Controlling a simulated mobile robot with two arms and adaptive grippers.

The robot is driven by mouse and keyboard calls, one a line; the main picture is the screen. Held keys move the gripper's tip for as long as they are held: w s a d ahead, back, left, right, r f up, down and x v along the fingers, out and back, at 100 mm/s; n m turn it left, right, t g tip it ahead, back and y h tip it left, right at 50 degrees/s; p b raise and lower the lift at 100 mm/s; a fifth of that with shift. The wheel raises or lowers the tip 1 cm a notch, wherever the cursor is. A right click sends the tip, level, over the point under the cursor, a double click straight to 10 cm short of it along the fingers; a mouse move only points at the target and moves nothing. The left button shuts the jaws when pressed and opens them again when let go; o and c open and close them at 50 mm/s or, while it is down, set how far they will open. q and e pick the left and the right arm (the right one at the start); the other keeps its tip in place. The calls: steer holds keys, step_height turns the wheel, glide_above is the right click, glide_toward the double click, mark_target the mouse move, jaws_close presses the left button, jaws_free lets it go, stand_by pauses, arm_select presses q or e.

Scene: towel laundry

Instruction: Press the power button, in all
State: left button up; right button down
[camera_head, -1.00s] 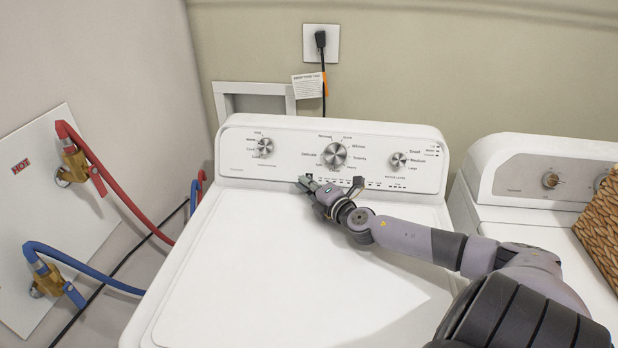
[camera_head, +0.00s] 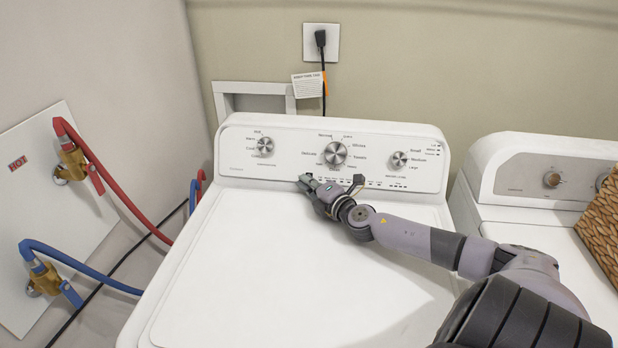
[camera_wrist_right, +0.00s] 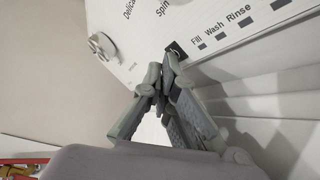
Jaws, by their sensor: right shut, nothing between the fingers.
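The washer (camera_head: 290,270) stands in front of me, with knobs and a row of small marks on its white control panel (camera_head: 290,158). My right gripper (camera_head: 305,181) is shut and empty, its fingertips at the lower edge of the panel, below and left of the middle knob (camera_head: 335,154). In the right wrist view the closed fingertips (camera_wrist_right: 162,72) are beside a small dark square button (camera_wrist_right: 175,50), left of the words Fill, Wash and Rinse. I cannot tell whether they touch it. In the head view the gripper hides this button. My left gripper is out of view.
A second white machine (camera_head: 530,195) stands at the right, with a wicker basket (camera_head: 603,215) on it. Red (camera_head: 120,190) and blue (camera_head: 85,268) hoses run along the left wall. A power cord (camera_head: 323,75) hangs behind the washer. The washer lid is clear.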

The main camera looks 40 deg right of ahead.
steer(key=shift+w+d, duration=0.1)
steer(key=shift+d, duration=0.05)
stand_by(0.6)
steer(key=shift+s+a+r+p, duration=0.1)
steer(key=shift+s+a+p, duration=0.25)
steer(key=shift+a+p, duration=0.15)
steer(key=shift+s, duration=0.15)
steer(key=shift+a, duration=0.1)
